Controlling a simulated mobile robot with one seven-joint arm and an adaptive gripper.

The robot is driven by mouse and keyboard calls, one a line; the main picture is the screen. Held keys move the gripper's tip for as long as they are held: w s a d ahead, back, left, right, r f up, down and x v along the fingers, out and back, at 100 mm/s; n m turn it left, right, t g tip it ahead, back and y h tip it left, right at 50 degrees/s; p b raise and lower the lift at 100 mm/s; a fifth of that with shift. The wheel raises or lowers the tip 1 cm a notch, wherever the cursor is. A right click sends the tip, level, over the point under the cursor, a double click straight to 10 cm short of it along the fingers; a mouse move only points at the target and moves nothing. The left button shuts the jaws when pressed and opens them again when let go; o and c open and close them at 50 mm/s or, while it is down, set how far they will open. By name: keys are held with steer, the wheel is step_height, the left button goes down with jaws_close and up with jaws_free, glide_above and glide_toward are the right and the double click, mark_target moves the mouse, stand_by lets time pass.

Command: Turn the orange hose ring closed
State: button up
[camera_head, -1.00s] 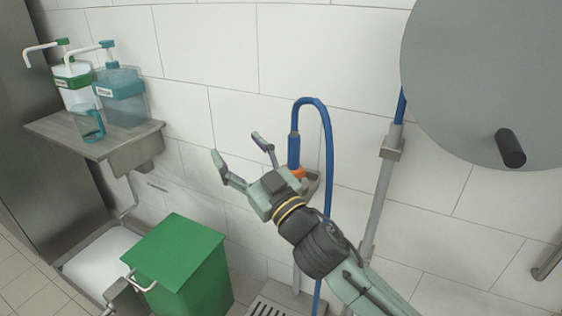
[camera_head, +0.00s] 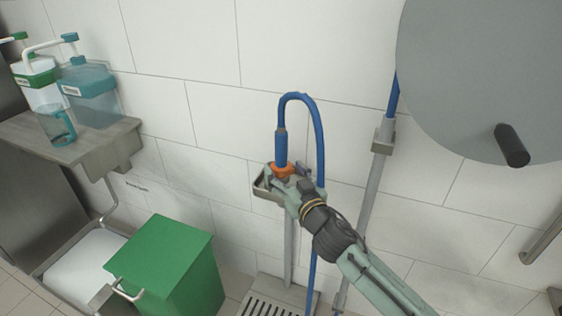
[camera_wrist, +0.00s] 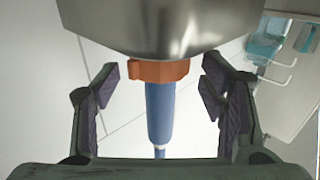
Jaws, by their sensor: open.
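The orange hose ring (camera_head: 284,169) sits at the lower end of the blue hose handle (camera_head: 281,148), above a small metal holder (camera_head: 262,188) on the wall. My gripper (camera_head: 284,172) is at the ring and partly hides it in the head view. In the wrist view the orange ring (camera_wrist: 160,71) lies between the two open fingers of my gripper (camera_wrist: 160,88), with a gap on each side. The blue handle (camera_wrist: 160,112) also shows there, and a shiny metal body (camera_wrist: 165,25) borders the ring.
A large grey disc with a black knob (camera_head: 512,146) is at the upper right. A grey pipe (camera_head: 372,195) runs beside the blue hose. A green bin (camera_head: 165,262) stands at lower left.

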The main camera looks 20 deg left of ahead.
steer(key=shift+x, duration=1.45)
steer(key=shift+c, duration=0.2)
steer(key=c, duration=1.1)
steer(key=shift+c, duration=0.2)
